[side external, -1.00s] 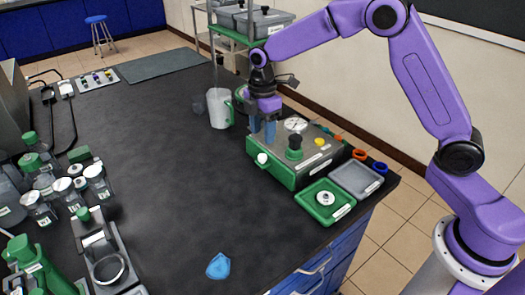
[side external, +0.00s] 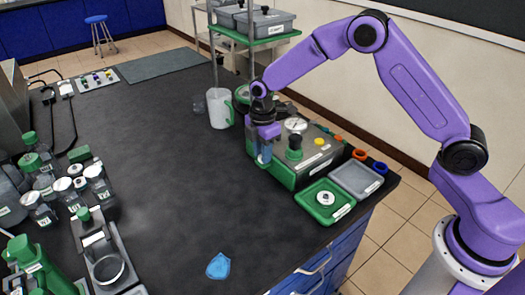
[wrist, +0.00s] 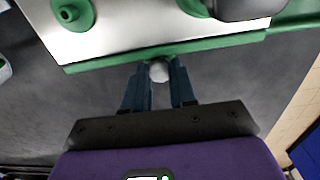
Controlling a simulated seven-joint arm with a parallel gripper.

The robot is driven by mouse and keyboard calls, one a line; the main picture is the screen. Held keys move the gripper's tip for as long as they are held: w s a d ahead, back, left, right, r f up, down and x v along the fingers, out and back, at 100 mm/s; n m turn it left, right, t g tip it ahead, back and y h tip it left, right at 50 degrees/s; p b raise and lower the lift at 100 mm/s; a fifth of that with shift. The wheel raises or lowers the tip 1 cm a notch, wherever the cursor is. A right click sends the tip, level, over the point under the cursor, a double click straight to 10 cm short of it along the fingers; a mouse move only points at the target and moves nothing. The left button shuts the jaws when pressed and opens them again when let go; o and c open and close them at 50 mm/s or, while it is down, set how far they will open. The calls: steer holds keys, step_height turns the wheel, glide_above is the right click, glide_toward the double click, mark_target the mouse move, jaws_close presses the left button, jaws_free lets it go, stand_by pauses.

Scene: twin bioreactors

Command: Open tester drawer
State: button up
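The tester (side external: 318,166) is a green box with a pale top, standing near the right edge of the dark bench. Its drawer has a round white knob (wrist: 160,71) at the green front edge, seen in the wrist view. My gripper (wrist: 160,76) has its two blue fingers close on either side of this knob, and no clear gap shows between. In the side view my gripper (side external: 264,158) is low at the tester's front-left face and hides the knob. The drawer front looks flush with the tester.
A green tray (side external: 313,214) and a grey tray (side external: 356,180) sit right of the tester. A white jug (side external: 221,109) stands behind it. A blue crumpled piece (side external: 218,266) lies at the front. Bottles (side external: 42,205) crowd the left. The bench in front of the knob is clear.

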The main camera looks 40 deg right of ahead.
jaws_close()
steer(key=a, duration=1.1)
steer(key=o, duration=0.9)
jaws_free()
steer(key=shift+c, duration=0.2)
steer(key=shift+r, duration=0.15)
step_height(320, 180, up, 17)
steer(key=shift+r, duration=0.1)
